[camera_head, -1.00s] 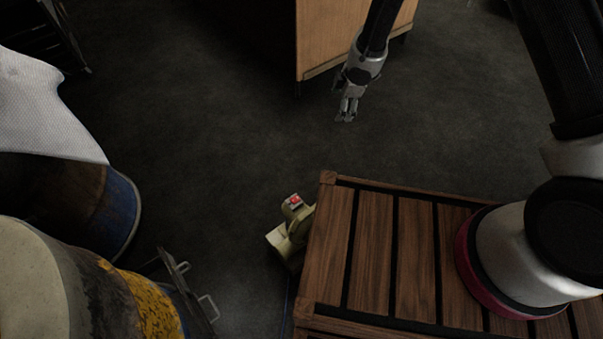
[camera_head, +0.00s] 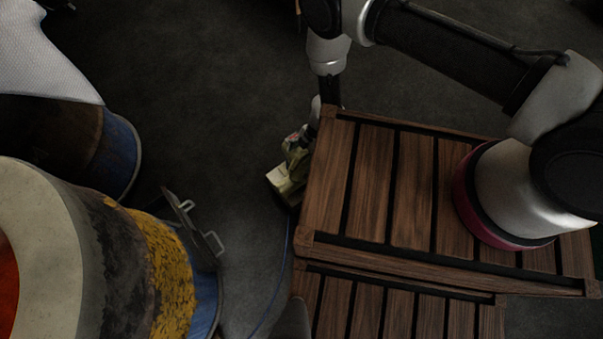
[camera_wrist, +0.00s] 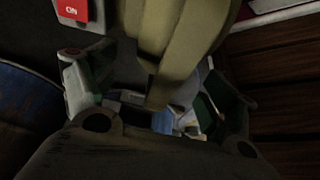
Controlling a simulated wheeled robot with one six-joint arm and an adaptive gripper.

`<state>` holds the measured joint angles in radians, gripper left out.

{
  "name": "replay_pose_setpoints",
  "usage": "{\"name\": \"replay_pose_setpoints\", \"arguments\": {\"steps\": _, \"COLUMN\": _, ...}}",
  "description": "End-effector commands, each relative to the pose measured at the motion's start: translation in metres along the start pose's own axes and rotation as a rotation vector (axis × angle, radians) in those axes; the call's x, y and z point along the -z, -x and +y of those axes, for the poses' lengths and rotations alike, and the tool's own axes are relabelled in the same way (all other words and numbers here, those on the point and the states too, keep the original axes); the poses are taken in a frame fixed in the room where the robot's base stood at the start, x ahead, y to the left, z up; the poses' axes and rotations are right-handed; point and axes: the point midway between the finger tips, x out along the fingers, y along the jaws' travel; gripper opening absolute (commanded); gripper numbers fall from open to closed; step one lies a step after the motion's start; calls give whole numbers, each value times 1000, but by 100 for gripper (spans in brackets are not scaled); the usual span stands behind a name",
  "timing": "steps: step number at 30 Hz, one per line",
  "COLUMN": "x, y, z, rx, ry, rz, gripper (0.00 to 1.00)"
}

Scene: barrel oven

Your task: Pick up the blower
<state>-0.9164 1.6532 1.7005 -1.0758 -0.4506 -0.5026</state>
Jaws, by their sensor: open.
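The blower (camera_head: 290,172) is a pale yellow-green device low down beside the left edge of the wooden slatted platform. In the wrist view its curved olive body (camera_wrist: 180,45) fills the upper middle, with a red "ON" switch (camera_wrist: 74,10) at the top left. My gripper (camera_wrist: 160,105) is open, with one finger on each side of the lower part of that body. I cannot tell whether the fingers touch it. In the head view my arm reaches down just behind the blower, and the platform corner partly hides the gripper.
The wooden platform (camera_head: 363,180) is close on the right. A barrel (camera_head: 120,260) with yellow and blue bands and metal handles (camera_head: 212,242) stands at the left, and a blue-rimmed drum (camera_head: 125,155) lies behind it. A thin blue cord (camera_head: 283,275) runs along the floor. Dark floor (camera_head: 200,80) behind is clear.

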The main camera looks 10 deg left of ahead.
Motion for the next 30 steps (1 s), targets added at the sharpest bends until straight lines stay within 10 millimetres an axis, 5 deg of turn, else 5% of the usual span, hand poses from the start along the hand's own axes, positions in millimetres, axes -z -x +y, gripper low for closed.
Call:
{"name": "replay_pose_setpoints", "arguments": {"steps": 11, "x": 0, "y": -14, "z": 1, "rx": -1, "ry": -1, "rz": -1, "gripper": 84}}
{"name": "replay_pose_setpoints", "arguments": {"steps": 22, "x": 0, "y": -14, "z": 1, "rx": -1, "ry": -1, "rz": -1, "gripper": 18}}
{"name": "replay_pose_setpoints", "arguments": {"steps": 30, "x": 2, "y": -11, "z": 4, "rx": -7, "ry": 2, "rz": 2, "gripper": 18}}
